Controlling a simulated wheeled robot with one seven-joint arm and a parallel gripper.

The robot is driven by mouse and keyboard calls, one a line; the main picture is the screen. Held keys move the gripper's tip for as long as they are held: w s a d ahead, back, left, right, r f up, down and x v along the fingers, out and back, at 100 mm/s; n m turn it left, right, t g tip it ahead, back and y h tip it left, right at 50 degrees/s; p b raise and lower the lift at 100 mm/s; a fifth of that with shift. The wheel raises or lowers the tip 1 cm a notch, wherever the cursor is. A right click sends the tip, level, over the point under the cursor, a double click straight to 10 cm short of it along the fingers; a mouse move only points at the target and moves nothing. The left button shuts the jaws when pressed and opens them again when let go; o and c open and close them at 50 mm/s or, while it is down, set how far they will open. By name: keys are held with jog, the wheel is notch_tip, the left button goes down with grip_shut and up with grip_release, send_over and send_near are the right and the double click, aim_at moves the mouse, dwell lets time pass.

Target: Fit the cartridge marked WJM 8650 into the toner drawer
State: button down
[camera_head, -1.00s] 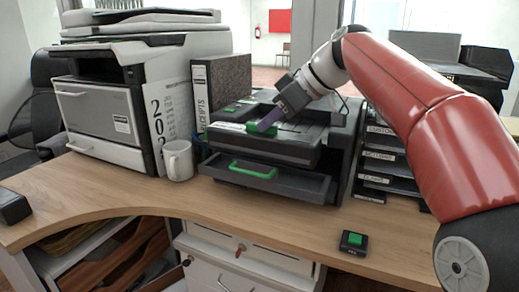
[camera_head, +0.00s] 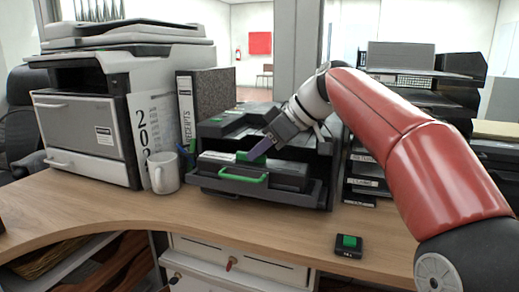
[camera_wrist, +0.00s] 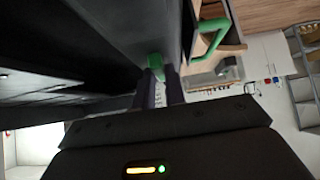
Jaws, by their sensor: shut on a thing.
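The toner drawer (camera_head: 285,194) is pulled out of the dark printer in the head view, with a green handle (camera_head: 243,178) on its front. A long dark cartridge (camera_head: 287,172) lies level at the drawer, just behind its front wall. Its marking cannot be read, and whether it is fully seated cannot be told. My gripper (camera_head: 256,153) comes down from the upper right and is shut on the cartridge's green grip. The wrist view shows that green grip (camera_wrist: 155,63) between my fingertips (camera_wrist: 157,88) and the drawer's green handle (camera_wrist: 208,40) beyond.
A white mug (camera_head: 163,172) with pens stands left of the drawer, beside a large copier (camera_head: 85,120) and a receipts binder (camera_head: 186,110). Labelled trays (camera_head: 366,170) stand to the right. A small box with a green button (camera_head: 348,245) lies on the front counter, with clear wood around it.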

jog(key=shift+f, duration=0.15)
jog(key=c, duration=1.5)
grip_release()
jog(key=shift+o, duration=0.2)
